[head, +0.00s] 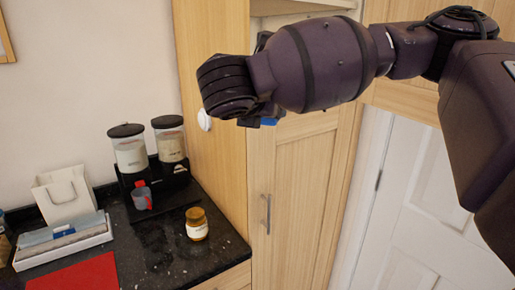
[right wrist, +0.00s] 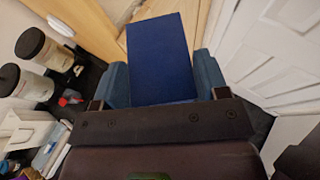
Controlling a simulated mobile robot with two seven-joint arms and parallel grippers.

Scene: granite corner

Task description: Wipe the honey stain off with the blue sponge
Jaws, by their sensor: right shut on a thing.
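The blue sponge (right wrist: 157,45) is a flat dark-blue block in the right wrist view. It is held between the two blue-grey fingers of my right gripper (right wrist: 163,84), which is shut on it. In the head view my right arm reaches in from the right, high in front of the wooden cabinet. It hides most of its gripper, and only a small blue bit (head: 268,121) shows below it. I cannot make out the honey stain for certain on the dark speckled counter (head: 165,262). A honey-coloured jar (head: 196,224) stands near the counter's right side. My left gripper is not in view.
Two lidded canisters (head: 130,148) stand on a black stand with a grey-and-red cup (head: 141,194). A tall wooden cabinet (head: 300,200) borders the counter. A white door (head: 415,215) is right.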

